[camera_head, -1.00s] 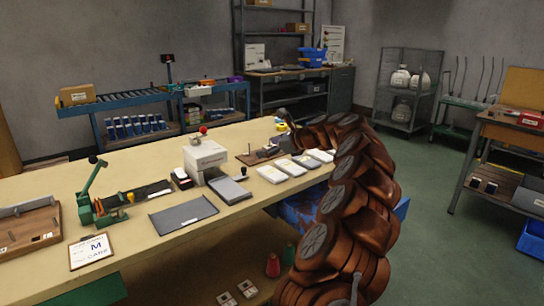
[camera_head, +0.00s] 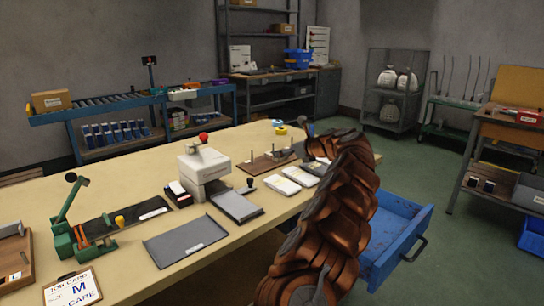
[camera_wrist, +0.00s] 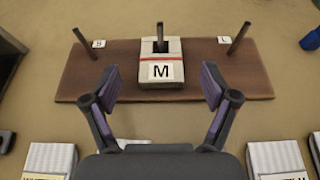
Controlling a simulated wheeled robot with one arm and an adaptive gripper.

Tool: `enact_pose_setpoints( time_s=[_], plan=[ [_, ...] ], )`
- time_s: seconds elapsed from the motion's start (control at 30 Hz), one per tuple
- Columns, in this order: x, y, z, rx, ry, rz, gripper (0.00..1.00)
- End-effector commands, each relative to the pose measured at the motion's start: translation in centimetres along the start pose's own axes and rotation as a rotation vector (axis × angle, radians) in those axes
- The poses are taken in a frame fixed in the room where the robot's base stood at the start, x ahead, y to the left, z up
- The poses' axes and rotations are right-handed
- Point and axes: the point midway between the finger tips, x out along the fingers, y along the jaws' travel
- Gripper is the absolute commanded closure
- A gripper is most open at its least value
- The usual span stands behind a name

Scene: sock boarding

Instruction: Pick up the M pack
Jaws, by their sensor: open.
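The M pack (camera_wrist: 161,58) is a pale block with a red band and a white label marked M. In the wrist view it is at the middle post of a brown wooden board (camera_wrist: 85,75), whose side posts carry S and L tags. My gripper (camera_wrist: 159,76) is open, with its two dark purple-grey fingers apart on the near left and near right of the pack, not visibly touching it. The board (camera_head: 262,164) also shows in the head view, near the far end of the table.
White packs (camera_head: 282,184) lie on the table in front of the board, and others line the near edge of the wrist view (camera_wrist: 277,158). A white press (camera_head: 203,163) stands left of the board. An open blue drawer (camera_head: 395,228) juts out below the table's right side.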

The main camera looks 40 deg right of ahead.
Motion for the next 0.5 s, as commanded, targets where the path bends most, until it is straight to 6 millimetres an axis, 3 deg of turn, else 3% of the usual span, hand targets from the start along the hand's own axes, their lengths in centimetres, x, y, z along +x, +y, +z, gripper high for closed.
enact_pose_setpoints(
  time_s=[0.5],
  plan=[
    [2.5, -0.7, -0.3, 0.003, 0.001, -0.014, 0.15]
  ],
)
